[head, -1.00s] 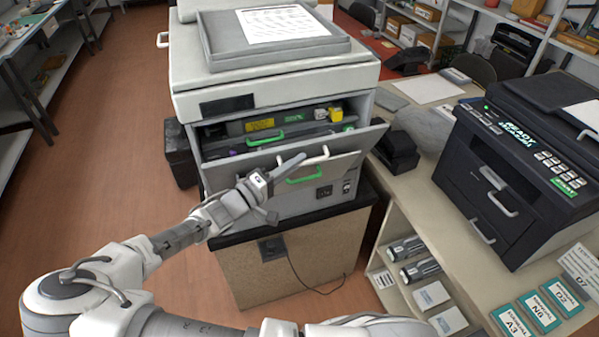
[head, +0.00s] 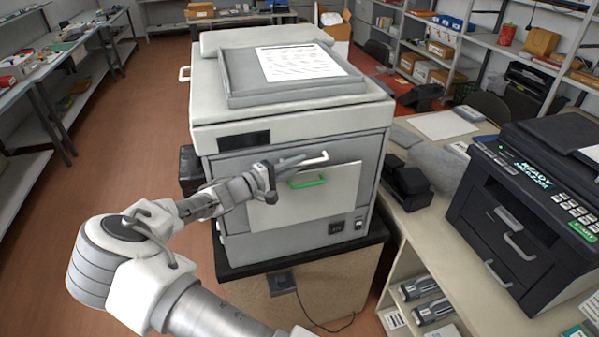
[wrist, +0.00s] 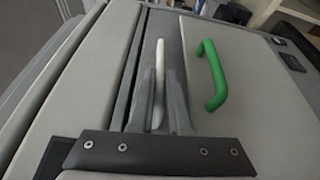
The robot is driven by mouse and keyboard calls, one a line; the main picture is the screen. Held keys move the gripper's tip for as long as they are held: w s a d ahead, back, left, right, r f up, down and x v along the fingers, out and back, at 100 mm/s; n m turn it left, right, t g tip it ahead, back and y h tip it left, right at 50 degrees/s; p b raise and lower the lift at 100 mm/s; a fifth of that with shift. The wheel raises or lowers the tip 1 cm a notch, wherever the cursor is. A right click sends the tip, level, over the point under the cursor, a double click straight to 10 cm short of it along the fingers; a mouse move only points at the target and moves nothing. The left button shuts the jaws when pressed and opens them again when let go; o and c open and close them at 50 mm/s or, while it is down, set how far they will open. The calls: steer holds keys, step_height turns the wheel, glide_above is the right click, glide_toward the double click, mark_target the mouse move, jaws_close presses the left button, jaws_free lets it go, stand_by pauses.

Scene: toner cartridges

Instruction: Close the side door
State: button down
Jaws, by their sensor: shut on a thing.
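The grey door (head: 350,147) on the front of the large light-grey printer (head: 230,105) looks flush with the body in the head view, and no opening shows above it. A white bar handle (head: 312,160) is on the door. My gripper (head: 285,167) is shut on this handle, coming from the left. In the wrist view, my gripper (wrist: 161,100) has its fingers on both sides of the white handle (wrist: 158,75). A green handle (head: 307,181) sits just below on a lighter panel; it also shows in the wrist view (wrist: 213,75).
The printer stands on a dark-topped cabinet (head: 330,265). A black printer (head: 520,190) stands on the bench at the right, with a small black device (head: 407,182) between. A shelf bench runs along the left. The floor (head: 120,160) at left is clear.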

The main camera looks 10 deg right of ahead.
steer(key=shift+w+r, duration=0.2)
steer(key=shift+r, duration=0.05)
stand_by(0.4)
steer(key=c, duration=0.9)
jaws_free()
steer(key=shift+w+f, duration=0.15)
steer(key=shift+a+f, duration=0.1)
steer(key=shift+a, duration=0.05)
steer(key=shift+s+a, duration=0.3)
steer(key=shift+a, duration=0.05)
steer(key=b+v, duration=0.3)
steer(key=v, duration=1.3)
steer(key=shift+s+a, duration=0.1)
steer(key=shift+a, duration=0.05)
